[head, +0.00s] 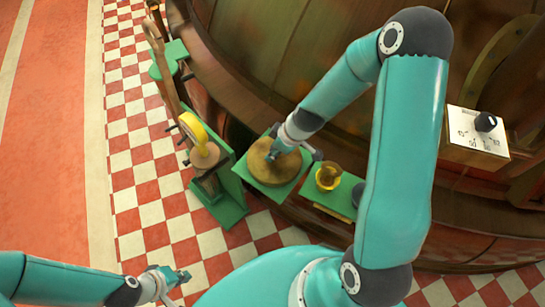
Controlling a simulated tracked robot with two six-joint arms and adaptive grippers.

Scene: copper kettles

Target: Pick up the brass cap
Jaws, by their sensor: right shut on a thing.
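The brass cap (262,176) looks like a round, flat, golden-brown disc on a green stand, near the middle of the head view. My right gripper (274,156) reaches down over it from the upper right and is shut on it. The fingertips are small and partly hidden by my wrist, so the exact grip is hard to see. The cap appears to be at the stand's top; any gap beneath it cannot be told. My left gripper (182,277) is low over the checkered floor, far from the cap, with its finger opening too small to read.
An amber cup (329,175) sits on another green stand to the right. A large copper kettle (290,50) curves behind. Checkered floor at left is clear.

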